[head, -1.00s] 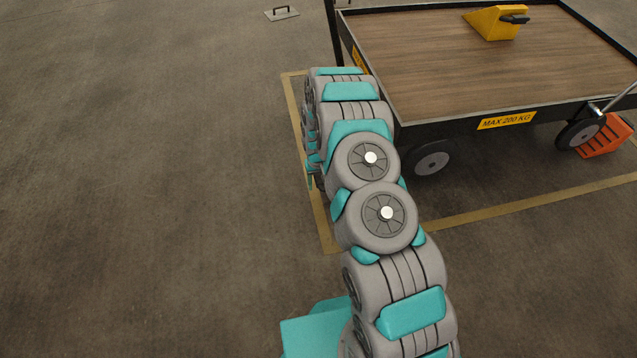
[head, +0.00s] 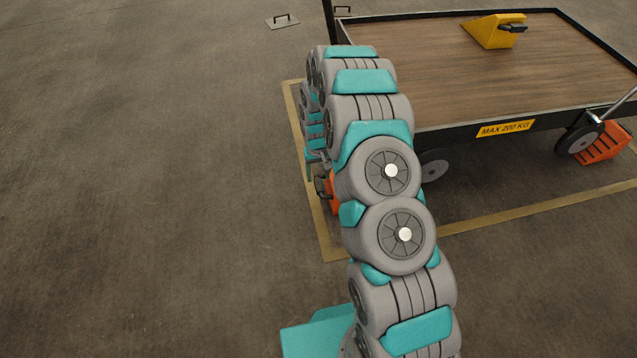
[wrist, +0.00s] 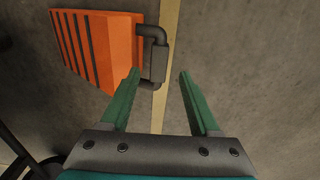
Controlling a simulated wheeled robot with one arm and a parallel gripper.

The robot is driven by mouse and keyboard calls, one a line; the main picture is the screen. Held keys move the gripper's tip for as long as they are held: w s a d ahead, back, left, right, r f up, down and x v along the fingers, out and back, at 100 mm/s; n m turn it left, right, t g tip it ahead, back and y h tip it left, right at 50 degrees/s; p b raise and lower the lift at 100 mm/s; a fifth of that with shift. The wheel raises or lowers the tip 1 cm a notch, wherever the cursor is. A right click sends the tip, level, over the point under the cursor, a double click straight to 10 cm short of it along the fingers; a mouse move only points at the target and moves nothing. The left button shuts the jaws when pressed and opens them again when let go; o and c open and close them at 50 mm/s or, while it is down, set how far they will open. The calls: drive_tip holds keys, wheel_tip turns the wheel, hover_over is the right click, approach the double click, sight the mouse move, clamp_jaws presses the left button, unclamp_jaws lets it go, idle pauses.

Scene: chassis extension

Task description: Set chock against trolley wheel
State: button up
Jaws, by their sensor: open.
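An orange chock (wrist: 100,45) with dark ribs and a dark handle (wrist: 153,62) lies on the floor in the wrist view. My gripper (wrist: 160,75) is open, and the handle is between and just beyond its fingertips, closer to the left one. I cannot tell if they touch. In the head view this chock (head: 334,204) shows only partly beside my arm, which hides the rest. The trolley (head: 480,75) stands behind my arm. Its near-left wheel (head: 434,172) is partly hidden by my arm. The gap between chock and wheel is hidden.
A second orange chock (head: 603,146) sits by the trolley's right wheel (head: 578,141). A yellow chock (head: 494,31) with a dark handle rests on the trolley deck. A yellow floor line (head: 470,224) runs around the trolley. A small plate with a handle (head: 283,21) lies at the back. The left floor is clear.

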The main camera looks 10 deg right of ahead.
drive_tip(key=shift+r, duration=1.6)
drive_tip(key=s+a+r, duration=0.1)
drive_tip(key=s+r, duration=0.6)
drive_tip(key=r, duration=0.4)
drive_tip(key=s+r, duration=0.8)
drive_tip(key=r, duration=0.3)
drive_tip(key=s+r, duration=0.3)
drive_tip(key=s, duration=0.6)
drive_tip(key=s+r+g, duration=0.1)
drive_tip(key=s+r, duration=0.3)
drive_tip(key=s, duration=0.6)
drive_tip(key=s+d+r, duration=0.1)
drive_tip(key=s+r, duration=0.2)
drive_tip(key=s, duration=0.6)
drive_tip(key=shift+s+r+g, duration=0.3)
drive_tip(key=shift+g, duration=0.1)
wheel_tip(320, 180, up, 5)
drive_tip(key=p, duration=0.5)
